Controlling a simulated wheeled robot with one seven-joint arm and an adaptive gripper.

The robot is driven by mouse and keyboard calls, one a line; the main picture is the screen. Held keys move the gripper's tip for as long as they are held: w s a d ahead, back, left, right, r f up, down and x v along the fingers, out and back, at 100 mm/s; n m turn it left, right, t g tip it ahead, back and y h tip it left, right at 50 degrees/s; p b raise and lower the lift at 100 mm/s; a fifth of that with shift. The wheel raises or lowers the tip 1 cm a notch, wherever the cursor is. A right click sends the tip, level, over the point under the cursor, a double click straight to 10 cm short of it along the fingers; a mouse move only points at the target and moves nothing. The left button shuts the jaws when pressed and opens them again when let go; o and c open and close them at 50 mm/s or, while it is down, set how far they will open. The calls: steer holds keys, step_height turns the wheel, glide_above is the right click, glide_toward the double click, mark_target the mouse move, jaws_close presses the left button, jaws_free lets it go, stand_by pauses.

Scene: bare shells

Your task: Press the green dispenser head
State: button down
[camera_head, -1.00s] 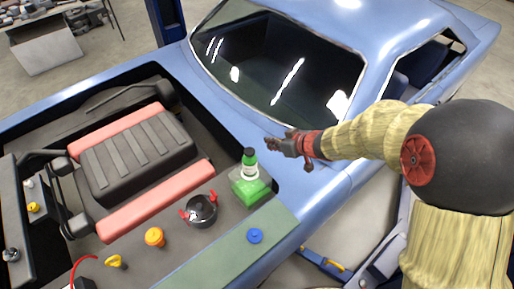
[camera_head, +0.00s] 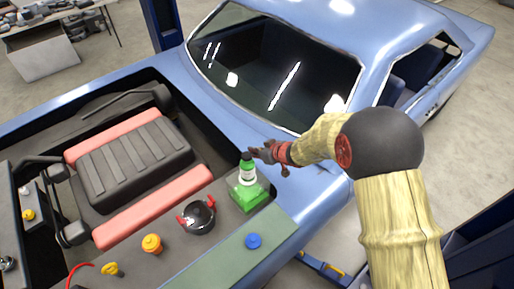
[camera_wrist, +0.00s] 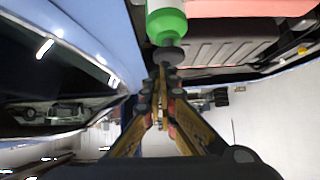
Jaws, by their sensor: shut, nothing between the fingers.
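A small bottle with a white label and a green upper part (camera_head: 247,171) stands upright on a bright green block (camera_head: 250,196) in the engine bay of the blue car. Its dark head (camera_head: 246,156) is on top. In the wrist view the green bottle (camera_wrist: 166,24) hangs in from the top edge, with its dark round head (camera_wrist: 168,55) toward my fingertips. My gripper (camera_head: 253,153) is shut and empty, right beside the head at its upper right. In the wrist view the closed fingertips (camera_wrist: 163,72) are just at the head's edge; I cannot tell whether they touch.
A black pot-like cap with red handles (camera_head: 198,216), an orange cap (camera_head: 152,244), a yellow handle (camera_head: 112,269) and a blue cap (camera_head: 253,241) sit nearby. The black and red engine (camera_head: 137,165) lies left. The windshield (camera_head: 275,75) rises behind my gripper.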

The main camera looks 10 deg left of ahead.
steer(key=shift+f, duration=0.4)
